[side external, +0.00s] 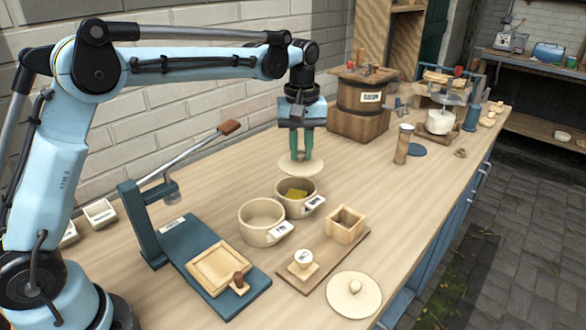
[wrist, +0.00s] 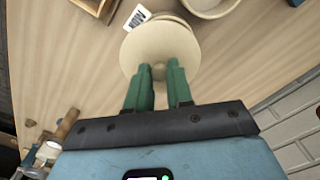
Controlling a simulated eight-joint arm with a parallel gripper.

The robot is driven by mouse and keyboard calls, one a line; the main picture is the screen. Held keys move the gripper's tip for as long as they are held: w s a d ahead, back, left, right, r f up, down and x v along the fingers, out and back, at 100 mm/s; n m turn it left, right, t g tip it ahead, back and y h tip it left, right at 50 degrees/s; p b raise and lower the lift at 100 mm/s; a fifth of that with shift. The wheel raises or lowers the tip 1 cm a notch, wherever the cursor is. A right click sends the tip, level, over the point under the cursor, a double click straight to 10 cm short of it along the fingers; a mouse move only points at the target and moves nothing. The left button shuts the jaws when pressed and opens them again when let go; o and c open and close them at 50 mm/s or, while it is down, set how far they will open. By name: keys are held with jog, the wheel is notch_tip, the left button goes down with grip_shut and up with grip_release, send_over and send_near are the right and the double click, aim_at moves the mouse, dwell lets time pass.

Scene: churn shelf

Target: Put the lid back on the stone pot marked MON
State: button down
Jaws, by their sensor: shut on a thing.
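My gripper (side external: 301,157) has green fingers and is shut on the knob of a round cream lid (side external: 290,169). The lid is held roughly level, above and just behind a stone pot with yellow contents (side external: 291,209). In the wrist view the lid (wrist: 150,45) hides most of that pot, and the fingers (wrist: 159,72) hide the knob. A second, open stone pot (side external: 258,234) stands in front and left of it and looks empty. Another round lid with a knob (side external: 343,304) lies near the bench's front edge.
A blue lever press (side external: 193,243) with a wooden tray stands left of the pots. A board (side external: 333,268) with a square wooden box (side external: 345,225) and a small stamp lies to the right. A wooden barrel churn (side external: 361,97) stands behind.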

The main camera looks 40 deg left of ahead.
jog(key=shift+a+f, duration=0.1)
jog(key=shift+a, duration=0.55)
jog(key=shift+f, duration=3.1)
jog(key=shift+f, duration=0.15)
jog(key=c, duration=0.9)
grip_release()
jog(key=shift+o, duration=0.3)
jog(key=o, duration=0.4)
